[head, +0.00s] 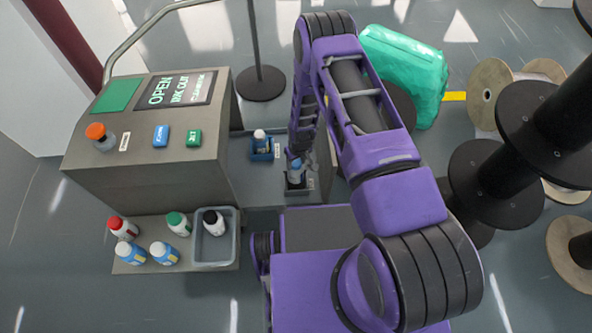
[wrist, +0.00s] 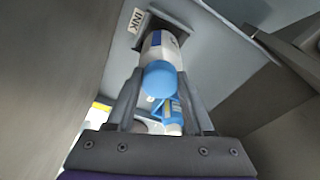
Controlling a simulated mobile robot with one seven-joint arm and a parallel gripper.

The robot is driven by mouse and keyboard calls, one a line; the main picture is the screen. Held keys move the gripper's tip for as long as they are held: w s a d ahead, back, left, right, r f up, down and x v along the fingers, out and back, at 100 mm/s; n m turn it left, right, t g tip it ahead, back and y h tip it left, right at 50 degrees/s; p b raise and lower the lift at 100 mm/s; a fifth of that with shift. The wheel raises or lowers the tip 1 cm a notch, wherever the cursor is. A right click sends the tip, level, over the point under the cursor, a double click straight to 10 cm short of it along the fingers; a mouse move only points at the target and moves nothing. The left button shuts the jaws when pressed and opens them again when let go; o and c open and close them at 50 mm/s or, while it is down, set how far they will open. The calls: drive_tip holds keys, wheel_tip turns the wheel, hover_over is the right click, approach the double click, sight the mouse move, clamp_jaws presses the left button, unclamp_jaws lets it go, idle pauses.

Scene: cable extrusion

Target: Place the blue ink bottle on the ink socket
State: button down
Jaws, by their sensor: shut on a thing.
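The blue ink bottle, with a blue cap (wrist: 160,79) and white body (wrist: 163,46), is between the fingers of my gripper (wrist: 158,88). My gripper is shut on it. In the head view my gripper (head: 297,160) points down over the dark ink socket (head: 297,184), with the blue bottle (head: 295,171) upright at it. In the wrist view the bottle's far end meets the dark socket (wrist: 150,24) beside the INK label (wrist: 136,18). I cannot tell whether it is fully seated.
The grey machine (head: 150,150) rises further left. Several bottles and a grey bin (head: 229,258) are on the lower shelf (head: 125,268). Black spools (head: 497,185) stand at the right.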

sight(299, 171)
drive_tip(key=shift+f+b, duration=0.4)
drive_tip(key=shift+f, duration=1.8)
drive_tip(key=shift+f, duration=0.15)
drive_tip(key=shift+c, duration=1.4)
unclamp_jaws()
wheel_tip(299, 171, up, 12)
drive_tip(key=s+p, duration=0.1)
drive_tip(key=p, duration=0.1)
drive_tip(key=shift+s+d, duration=0.3)
drive_tip(key=shift+d, duration=0.1)
